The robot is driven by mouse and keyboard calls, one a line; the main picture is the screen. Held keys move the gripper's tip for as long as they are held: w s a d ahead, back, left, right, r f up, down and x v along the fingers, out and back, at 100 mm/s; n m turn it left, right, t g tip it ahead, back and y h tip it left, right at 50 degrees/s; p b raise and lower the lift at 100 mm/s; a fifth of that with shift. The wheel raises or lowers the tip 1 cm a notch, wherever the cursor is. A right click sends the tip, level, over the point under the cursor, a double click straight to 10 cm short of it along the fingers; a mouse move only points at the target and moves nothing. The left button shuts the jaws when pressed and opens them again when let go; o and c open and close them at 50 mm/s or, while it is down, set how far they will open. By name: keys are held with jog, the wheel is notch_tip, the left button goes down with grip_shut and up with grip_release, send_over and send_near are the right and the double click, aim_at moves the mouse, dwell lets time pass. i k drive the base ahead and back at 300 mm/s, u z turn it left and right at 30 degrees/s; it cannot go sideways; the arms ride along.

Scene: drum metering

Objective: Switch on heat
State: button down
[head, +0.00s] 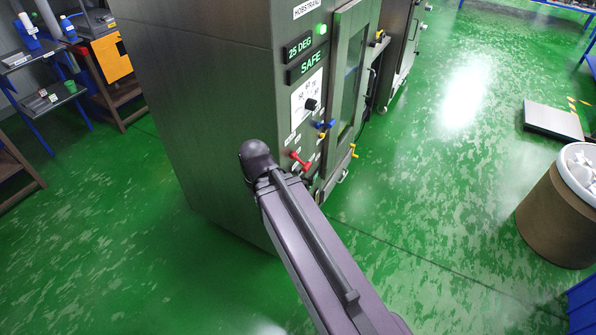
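A tall grey steel cabinet (215,75) stands at the centre. Its front panel has a green light or button (321,29), a display reading "25 DEG" (299,47) and one reading "SAFE" (311,63). Below them is a numbered white dial with a black knob (310,104). Lower are a blue handle (325,124), a red handle (300,161) and small labels too small to read. Which control is for heat I cannot tell. My arm reaches up from the bottom, its dark rounded joint in front of the cabinet's lower edge. My gripper is not visible.
A glazed door (350,75) is on the cabinet's right part, with a yellow handle (353,150) low beside it. A brown drum (558,215) with white contents and a floor plate (552,121) stand right. Shelves are at left. Green floor between is clear.

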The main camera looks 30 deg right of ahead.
aim_at(301, 162)
jog(key=u, duration=0.1)
jog(key=k, duration=1.25)
jog(key=z, duration=1.25)
jog(key=i, duration=1)
jog(key=u, duration=0.05)
